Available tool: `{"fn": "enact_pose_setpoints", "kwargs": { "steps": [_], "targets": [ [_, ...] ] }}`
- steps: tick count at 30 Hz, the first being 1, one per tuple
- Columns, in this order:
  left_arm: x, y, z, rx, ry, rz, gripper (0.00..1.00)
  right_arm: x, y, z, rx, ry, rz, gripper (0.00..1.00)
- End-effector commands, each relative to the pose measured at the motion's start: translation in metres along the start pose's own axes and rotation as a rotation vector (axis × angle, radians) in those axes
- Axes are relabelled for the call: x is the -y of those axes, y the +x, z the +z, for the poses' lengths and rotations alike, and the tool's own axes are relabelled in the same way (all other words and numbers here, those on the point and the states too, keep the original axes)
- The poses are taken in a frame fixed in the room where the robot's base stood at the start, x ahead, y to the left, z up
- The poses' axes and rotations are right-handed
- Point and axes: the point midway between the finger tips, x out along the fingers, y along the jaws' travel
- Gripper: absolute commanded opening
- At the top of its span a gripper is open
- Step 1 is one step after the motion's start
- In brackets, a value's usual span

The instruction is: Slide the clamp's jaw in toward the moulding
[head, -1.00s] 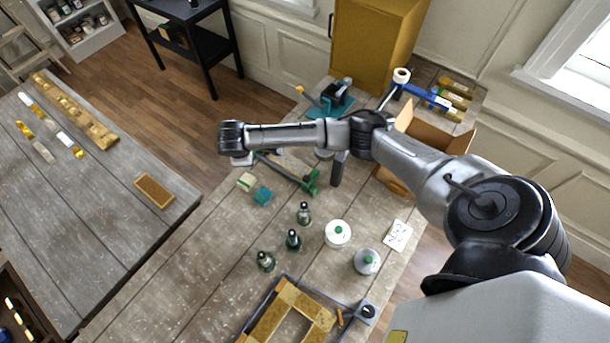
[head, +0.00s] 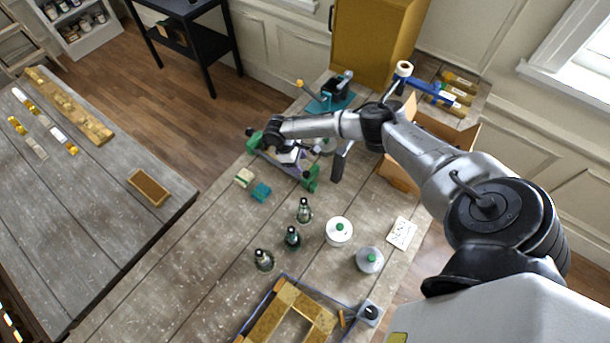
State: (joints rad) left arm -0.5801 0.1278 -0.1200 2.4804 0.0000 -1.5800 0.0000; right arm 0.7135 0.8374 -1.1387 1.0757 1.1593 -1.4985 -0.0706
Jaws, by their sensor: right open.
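A green bar clamp (head: 311,180) lies on the long wooden worktable, its bar running from upper left to lower right with a green end piece at each end. My right gripper (head: 291,159) hangs over the middle of the clamp, pointing down, between the two green ends. It is open. The wrist and hand cover part of the bar, and I cannot tell whether the fingers touch the clamp. Any moulding held between the clamp's ends is hidden or too small to make out. My left gripper is not in view.
Several dark bottles (head: 292,237) and white tubs (head: 339,231) stand nearer. A cardboard box (head: 397,172) is to the right, a teal tool (head: 329,103) behind. A gilt frame (head: 262,327) lies in front.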

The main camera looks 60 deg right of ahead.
Motion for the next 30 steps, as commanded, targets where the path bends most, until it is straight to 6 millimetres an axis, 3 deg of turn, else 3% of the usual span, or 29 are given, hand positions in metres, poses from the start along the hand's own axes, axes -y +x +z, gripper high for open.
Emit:
{"fn": "enact_pose_setpoints", "kwargs": {
  "steps": [1, 3, 12, 26, 30],
  "targets": [
    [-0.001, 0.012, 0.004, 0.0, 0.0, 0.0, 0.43, -0.001, 0.015, -0.002, 0.001, 0.0, 0.001, 0.57],
    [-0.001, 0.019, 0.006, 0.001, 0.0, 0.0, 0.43, -0.001, 0.026, -0.001, 0.002, 0.0, 0.001, 0.57],
    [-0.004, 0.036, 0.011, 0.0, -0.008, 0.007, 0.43, 0.0, 0.056, -0.001, 0.0, 0.001, 0.001, 0.57],
    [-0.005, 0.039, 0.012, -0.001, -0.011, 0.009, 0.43, 0.0, 0.061, 0.0, -0.001, 0.0, 0.001, 0.57],
    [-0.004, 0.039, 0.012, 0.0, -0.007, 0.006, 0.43, 0.0, 0.061, 0.0, -0.001, 0.0, 0.001, 0.45]
  ]
}}
